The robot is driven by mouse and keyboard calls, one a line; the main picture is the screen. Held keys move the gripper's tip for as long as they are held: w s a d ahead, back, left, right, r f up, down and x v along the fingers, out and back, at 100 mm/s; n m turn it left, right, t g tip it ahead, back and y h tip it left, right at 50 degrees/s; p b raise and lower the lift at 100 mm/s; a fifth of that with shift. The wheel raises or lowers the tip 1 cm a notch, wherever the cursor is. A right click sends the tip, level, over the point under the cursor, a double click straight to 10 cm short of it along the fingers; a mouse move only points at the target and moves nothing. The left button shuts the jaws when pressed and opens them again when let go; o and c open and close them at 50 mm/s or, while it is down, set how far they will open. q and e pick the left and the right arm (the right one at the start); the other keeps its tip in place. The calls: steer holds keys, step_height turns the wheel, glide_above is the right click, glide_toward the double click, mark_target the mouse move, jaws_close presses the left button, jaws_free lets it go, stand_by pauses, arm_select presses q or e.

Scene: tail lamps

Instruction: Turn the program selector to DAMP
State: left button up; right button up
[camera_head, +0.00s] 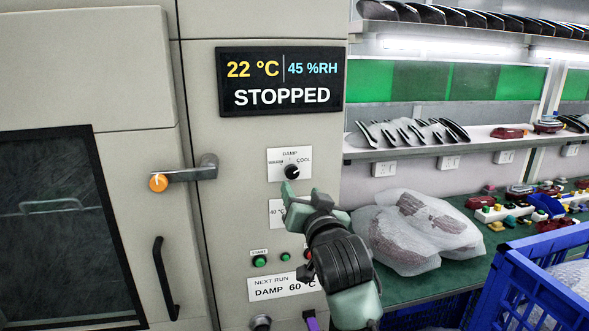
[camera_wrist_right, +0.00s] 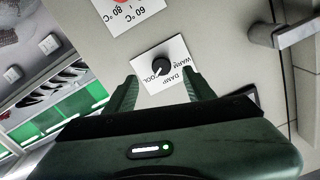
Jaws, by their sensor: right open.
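The program selector is a round black knob (camera_head: 292,171) on a white label plate marked WARM, DAMP and COOL, with DAMP at the top. Its white pointer mark appears turned toward COOL. In the right wrist view the knob (camera_wrist_right: 160,66) shows upside down, just beyond and between the fingers. My right gripper (camera_head: 303,198) is just below and in front of the selector, and its two green fingers (camera_wrist_right: 163,88) are spread apart with nothing between them. The fingers do not appear to touch the knob. My left gripper is not in view.
A display (camera_head: 281,82) reads 22 °C, 45 %RH, STOPPED. Below are a partly covered temperature plate (camera_head: 276,213), a green START button (camera_head: 260,261) and a NEXT RUN sign (camera_head: 275,289) reading DAMP 60 °C. A door handle (camera_head: 185,174) juts out at left. Wrapped lamps (camera_head: 405,235) lie at right.

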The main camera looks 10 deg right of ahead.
mark_target(293, 175)
steer(key=w, duration=0.2)
steer(key=w+p, duration=0.1)
steer(key=w, duration=0.1)
steer(key=w+p, duration=0.1)
steer(key=w, duration=0.1)
steer(key=shift+w+r, duration=0.25)
steer(key=shift+r, duration=0.1)
steer(key=shift+w+a+f, duration=0.1)
steer(key=shift+w, duration=0.5)
steer(key=shift+p, duration=0.3)
jaws_close()
